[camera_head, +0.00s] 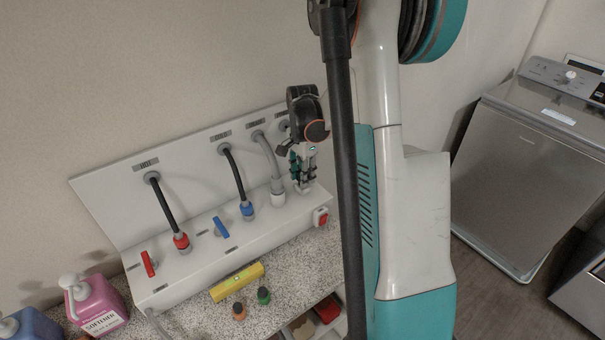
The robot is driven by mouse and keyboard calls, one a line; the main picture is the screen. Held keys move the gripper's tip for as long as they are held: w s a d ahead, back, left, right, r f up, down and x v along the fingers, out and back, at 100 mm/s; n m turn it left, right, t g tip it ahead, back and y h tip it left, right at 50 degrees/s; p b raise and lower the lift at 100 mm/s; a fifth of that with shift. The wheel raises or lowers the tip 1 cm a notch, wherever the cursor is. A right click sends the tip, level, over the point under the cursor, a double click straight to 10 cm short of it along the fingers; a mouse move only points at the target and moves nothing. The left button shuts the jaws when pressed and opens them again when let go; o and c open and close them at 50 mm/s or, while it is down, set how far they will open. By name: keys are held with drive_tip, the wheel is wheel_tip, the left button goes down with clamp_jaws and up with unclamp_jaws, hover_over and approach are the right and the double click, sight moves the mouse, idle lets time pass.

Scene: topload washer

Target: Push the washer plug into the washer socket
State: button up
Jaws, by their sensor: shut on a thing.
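My gripper (303,170) points down over the right end of the white connection box, with its dark and teal fingers close together. It is shut on a small pale thing between the fingers, which I take to be the washer plug; its shape is mostly hidden. The washer socket cannot be made out; the box top under the fingers is covered by them. Whether the plug touches the box cannot be told.
The white box (215,258) carries a red-ended hose (181,242), a blue-ended hose (248,210), a grey hose (277,192), red and blue levers, and a red switch (321,217). The washer (530,170) stands right.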

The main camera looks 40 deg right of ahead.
drive_tip(key=shift+f+b, duration=0.5)
drive_tip(key=shift+f, duration=0.15)
drive_tip(key=o, duration=1.2)
drive_tip(key=shift+c, duration=0.2)
drive_tip(key=shift+r, duration=0.1)
wheel_tip(320, 180, up, 12)
drive_tip(key=shift+f, duration=0.1)
